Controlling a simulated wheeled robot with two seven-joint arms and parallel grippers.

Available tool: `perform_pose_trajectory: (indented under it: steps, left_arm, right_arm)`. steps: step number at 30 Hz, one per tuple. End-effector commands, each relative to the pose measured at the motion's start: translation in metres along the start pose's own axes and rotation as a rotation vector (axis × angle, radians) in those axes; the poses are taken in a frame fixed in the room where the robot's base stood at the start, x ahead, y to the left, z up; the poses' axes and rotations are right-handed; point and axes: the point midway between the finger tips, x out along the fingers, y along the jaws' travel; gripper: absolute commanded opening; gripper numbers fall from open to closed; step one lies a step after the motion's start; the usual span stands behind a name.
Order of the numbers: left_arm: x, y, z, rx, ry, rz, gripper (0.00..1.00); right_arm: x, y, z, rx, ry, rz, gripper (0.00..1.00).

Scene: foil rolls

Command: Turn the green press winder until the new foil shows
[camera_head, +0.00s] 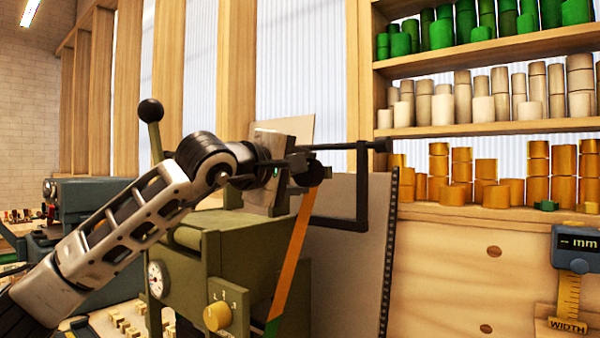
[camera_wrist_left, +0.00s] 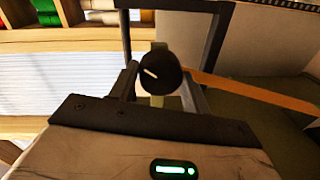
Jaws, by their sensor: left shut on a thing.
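The green press (camera_head: 232,250) stands left of centre in the head view. Its winder knob (camera_wrist_left: 160,72), black with a pale pointer line, sits between my left gripper's fingers in the wrist view. My left gripper (camera_head: 305,172) is shut on this knob, beside the upper right of the press. The pointer line is tilted, running from upper left to lower right. An orange foil strip (camera_head: 293,252) runs down from the winder, and its lowest visible part is green. The strip also shows in the wrist view (camera_wrist_left: 255,94). My right gripper is not in view.
A black bracket (camera_head: 362,185) stands close to the gripper. A grey panel (camera_head: 345,260) is behind the strip. The press has a yellow dial (camera_head: 217,315) and a ball-ended lever (camera_head: 151,110). Shelves at right hold green, pale and orange rolls (camera_head: 500,170). A width gauge (camera_head: 575,250) is far right.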

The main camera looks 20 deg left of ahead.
Motion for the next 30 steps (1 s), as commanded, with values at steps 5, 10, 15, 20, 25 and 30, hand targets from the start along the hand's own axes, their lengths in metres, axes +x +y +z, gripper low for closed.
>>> perform_pose_trajectory:
  steps: [5, 10, 15, 20, 25, 30]
  left_arm:
    - [0.0002, -0.0008, 0.0012, 0.037, 0.001, -0.002, 0.25]
    - [0.0003, -0.001, 0.0012, 0.047, 0.002, -0.002, 0.25]
    - [0.0004, -0.0012, 0.0012, 0.047, 0.002, -0.003, 0.25]
    - [0.0004, -0.0013, 0.0012, 0.046, 0.001, -0.003, 0.59]
    - [0.0003, -0.0009, 0.0009, 0.045, 0.002, -0.002, 0.69]
    - [-0.0007, -0.0007, 0.0005, 0.045, 0.003, -0.001, 0.69]
  right_arm:
    - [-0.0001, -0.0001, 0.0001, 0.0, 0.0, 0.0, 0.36]
    - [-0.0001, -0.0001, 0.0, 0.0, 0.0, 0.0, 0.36]
    - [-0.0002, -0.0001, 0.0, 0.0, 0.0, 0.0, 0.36]
    - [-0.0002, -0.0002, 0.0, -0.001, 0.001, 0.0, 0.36]
    - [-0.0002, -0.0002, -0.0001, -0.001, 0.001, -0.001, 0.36]
    - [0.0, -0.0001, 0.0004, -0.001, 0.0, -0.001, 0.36]
